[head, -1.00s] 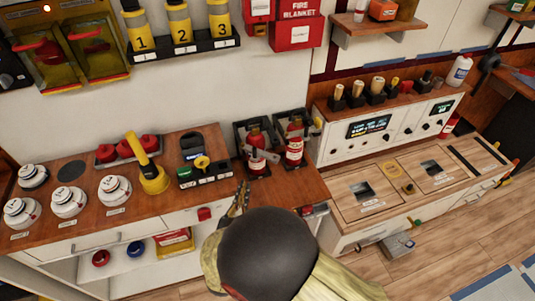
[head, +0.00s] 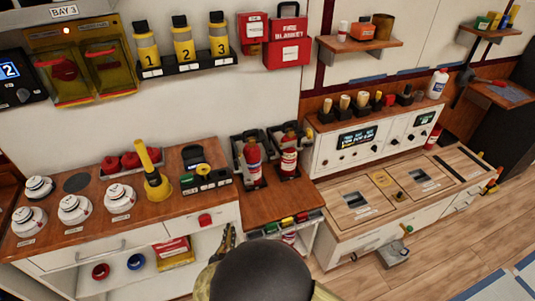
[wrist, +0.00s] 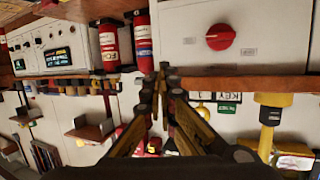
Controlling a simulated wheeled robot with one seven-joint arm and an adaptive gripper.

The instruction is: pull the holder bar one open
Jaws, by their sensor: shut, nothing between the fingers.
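Two red fire extinguishers stand in black holders on the wooden counter, the left one (head: 253,160) beside the right one (head: 289,162). A grey-black bar or clamp seems to cross each holder; which is holder bar one, and whether it is open, I cannot tell. Both extinguishers also show in the wrist view, the one at left (wrist: 104,48) and the one at right (wrist: 143,42). My gripper (head: 229,232) is shut and empty, at the counter's front edge, below and left of the holders. In the wrist view its fingertips (wrist: 165,70) meet near the counter edge.
A red knob (head: 205,220) sits on the drawer front left of my gripper; it also shows in the wrist view (wrist: 220,37). A yellow upright handle (head: 150,172) stands on the left counter. A shelf bin with coloured items (head: 287,223) lies under the counter edge.

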